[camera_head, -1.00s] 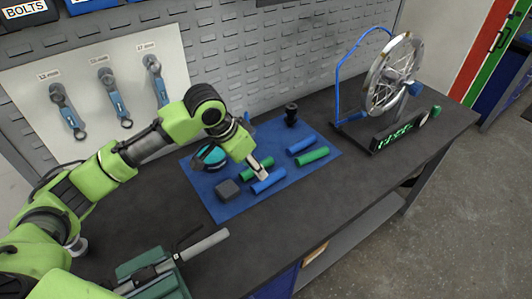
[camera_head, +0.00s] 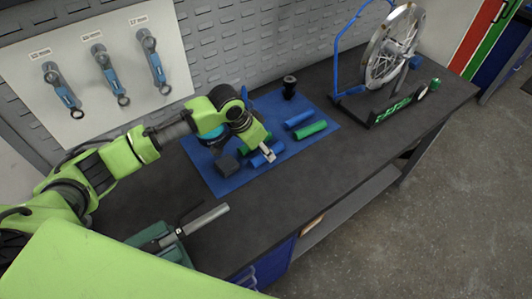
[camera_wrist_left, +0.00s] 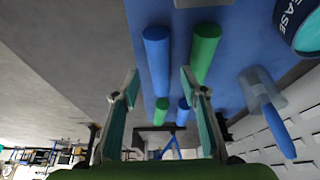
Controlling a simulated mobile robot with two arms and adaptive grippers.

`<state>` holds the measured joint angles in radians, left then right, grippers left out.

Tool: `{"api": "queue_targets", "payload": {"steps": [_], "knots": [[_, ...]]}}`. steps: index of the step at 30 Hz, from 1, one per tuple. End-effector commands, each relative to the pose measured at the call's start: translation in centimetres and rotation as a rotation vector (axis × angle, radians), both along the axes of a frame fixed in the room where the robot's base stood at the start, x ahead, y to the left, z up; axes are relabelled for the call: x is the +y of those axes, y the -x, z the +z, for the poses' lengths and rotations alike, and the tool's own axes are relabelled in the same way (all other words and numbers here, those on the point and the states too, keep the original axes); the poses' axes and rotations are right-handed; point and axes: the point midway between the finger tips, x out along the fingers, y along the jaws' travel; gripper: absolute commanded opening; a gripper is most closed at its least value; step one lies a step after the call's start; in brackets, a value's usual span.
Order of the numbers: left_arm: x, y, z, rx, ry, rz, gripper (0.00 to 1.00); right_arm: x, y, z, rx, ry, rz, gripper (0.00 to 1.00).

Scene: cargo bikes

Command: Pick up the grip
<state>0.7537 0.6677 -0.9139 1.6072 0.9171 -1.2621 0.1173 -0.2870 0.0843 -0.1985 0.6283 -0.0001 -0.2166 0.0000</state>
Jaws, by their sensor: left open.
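Two blue grips and two green grips lie on a blue mat (camera_head: 225,183) on the workbench. My left gripper (camera_head: 267,154) is open and empty over the near blue grip (camera_head: 258,160), hiding part of it. In the left wrist view the blue grip (camera_wrist_left: 157,55) lies lengthwise ahead of the gap between the open fingers (camera_wrist_left: 159,80). The near green grip (camera_wrist_left: 204,50) lies beside it, in line with the right finger. Farther along the mat are the other blue grip (camera_head: 299,119) and green grip (camera_head: 311,130). My right gripper is not in view.
A dark block (camera_head: 227,166) and a round tin (camera_wrist_left: 299,25) are close to the left gripper. A black part (camera_head: 289,87) stands at the mat's back. A wheel stand (camera_head: 380,105) is at right.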

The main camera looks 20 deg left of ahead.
Motion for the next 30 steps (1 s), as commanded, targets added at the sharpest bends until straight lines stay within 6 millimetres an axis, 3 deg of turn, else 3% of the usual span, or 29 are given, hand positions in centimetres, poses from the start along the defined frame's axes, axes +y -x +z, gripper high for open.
{"api": "queue_targets", "payload": {"steps": [6, 15, 20, 30], "knots": [[-0.6, -0.8, -2.4, 0.002, 0.0, 0.002, 0.4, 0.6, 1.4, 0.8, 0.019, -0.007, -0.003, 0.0], [-0.7, -0.9, -2.9, -0.001, -0.001, 0.0, 0.4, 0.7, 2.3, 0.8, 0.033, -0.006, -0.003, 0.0], [-0.7, -0.9, -2.8, -0.001, -0.001, 0.0, 0.01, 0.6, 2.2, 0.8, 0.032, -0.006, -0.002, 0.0], [-0.7, -1.0, -2.7, -0.001, 0.0, 0.0, 0.0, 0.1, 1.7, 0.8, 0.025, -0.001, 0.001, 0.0]]}}
